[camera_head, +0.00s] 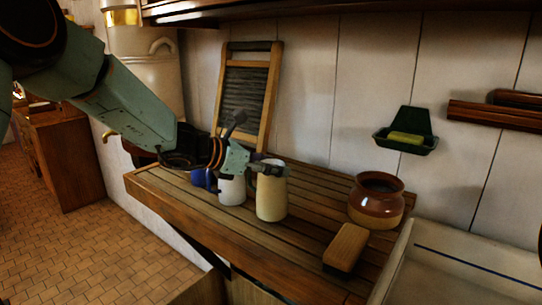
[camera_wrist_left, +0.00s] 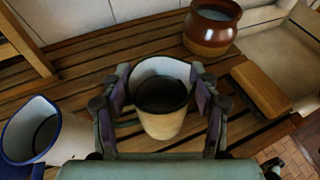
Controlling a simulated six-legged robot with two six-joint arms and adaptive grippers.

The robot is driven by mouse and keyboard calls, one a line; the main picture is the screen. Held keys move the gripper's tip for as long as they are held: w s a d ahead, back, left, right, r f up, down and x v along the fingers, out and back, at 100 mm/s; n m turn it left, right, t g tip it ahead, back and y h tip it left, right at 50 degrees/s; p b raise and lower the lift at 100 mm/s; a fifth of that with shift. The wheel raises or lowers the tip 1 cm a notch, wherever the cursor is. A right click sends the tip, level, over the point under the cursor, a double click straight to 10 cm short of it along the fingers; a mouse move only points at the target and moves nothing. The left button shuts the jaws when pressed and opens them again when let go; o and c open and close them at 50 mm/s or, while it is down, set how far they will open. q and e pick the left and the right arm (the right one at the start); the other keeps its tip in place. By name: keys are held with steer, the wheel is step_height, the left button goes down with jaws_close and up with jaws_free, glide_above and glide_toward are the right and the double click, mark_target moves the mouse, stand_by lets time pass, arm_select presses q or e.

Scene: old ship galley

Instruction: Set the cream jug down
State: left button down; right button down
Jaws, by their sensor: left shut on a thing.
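The cream jug (camera_head: 271,198) is upright over the slatted wooden drainboard (camera_head: 322,203). Its base looks at or very near the slats; I cannot tell for sure whether it touches. My left gripper (camera_head: 268,170) is shut on the jug near its rim. In the left wrist view, the jug (camera_wrist_left: 163,122) sits between the two fingers of the left gripper (camera_wrist_left: 160,92), its dark inside showing. My right gripper is not in view.
A white jug (camera_head: 232,190) with a blue rim (camera_wrist_left: 27,108) stands close to the left. A brown pot (camera_head: 376,208) and a wooden block (camera_head: 345,247) are to the right, near a pale sink (camera_head: 450,270). A washboard (camera_head: 248,88) leans behind. Bare slats lie between jug and pot.

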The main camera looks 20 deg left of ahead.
arm_select(q)
steer(key=shift+w+d+f, duration=0.1)
steer(key=shift+w+f, duration=0.1)
steer(key=shift+f, duration=0.6)
steer(key=shift+s, duration=0.15)
steer(key=c, duration=0.7)
jaws_free()
steer(key=shift+f, duration=0.1)
steer(key=o, duration=0.4)
